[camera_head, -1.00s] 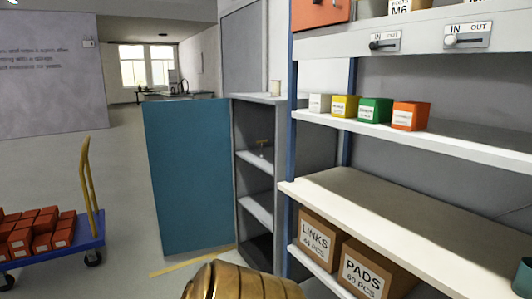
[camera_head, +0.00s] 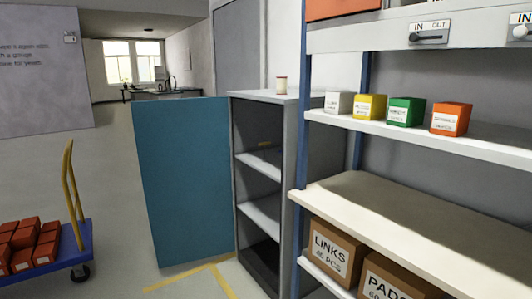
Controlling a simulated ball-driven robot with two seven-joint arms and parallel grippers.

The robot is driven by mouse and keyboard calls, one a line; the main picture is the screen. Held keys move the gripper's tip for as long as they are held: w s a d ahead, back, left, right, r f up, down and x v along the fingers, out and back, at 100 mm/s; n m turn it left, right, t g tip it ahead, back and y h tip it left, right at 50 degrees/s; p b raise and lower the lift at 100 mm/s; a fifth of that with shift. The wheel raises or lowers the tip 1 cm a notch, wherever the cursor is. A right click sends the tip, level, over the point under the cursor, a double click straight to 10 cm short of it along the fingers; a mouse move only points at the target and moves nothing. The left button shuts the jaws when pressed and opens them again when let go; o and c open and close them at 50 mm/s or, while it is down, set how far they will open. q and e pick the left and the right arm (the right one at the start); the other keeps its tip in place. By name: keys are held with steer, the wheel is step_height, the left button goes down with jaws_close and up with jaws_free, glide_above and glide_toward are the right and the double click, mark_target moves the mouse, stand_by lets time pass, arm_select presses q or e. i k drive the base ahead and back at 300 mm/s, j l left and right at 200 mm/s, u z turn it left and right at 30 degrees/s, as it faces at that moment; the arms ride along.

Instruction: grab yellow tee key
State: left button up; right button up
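A small yellow item (camera_head: 264,144), which looks like the tee key's handle, shows inside the open grey cabinet (camera_head: 267,97), above its upper inner shelf. It is small and dim, so its full shape cannot be told. The cabinet's blue door (camera_head: 184,180) stands swung open to the left. Neither of my grippers is in view.
A shelf rack (camera_head: 410,207) stands close on the right, with small coloured boxes (camera_head: 406,112) and cartons (camera_head: 333,252). A blue cart (camera_head: 65,250) with red boxes (camera_head: 25,245) is at left. Open floor (camera_head: 110,200) lies between cart and door.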

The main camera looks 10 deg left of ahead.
mark_target(264, 158)
steer(key=i+j, duration=0.4)
steer(key=j, duration=0.15)
steer(key=i+j+u, duration=0.1)
steer(key=i+j, duration=0.35)
steer(key=j, duration=0.15)
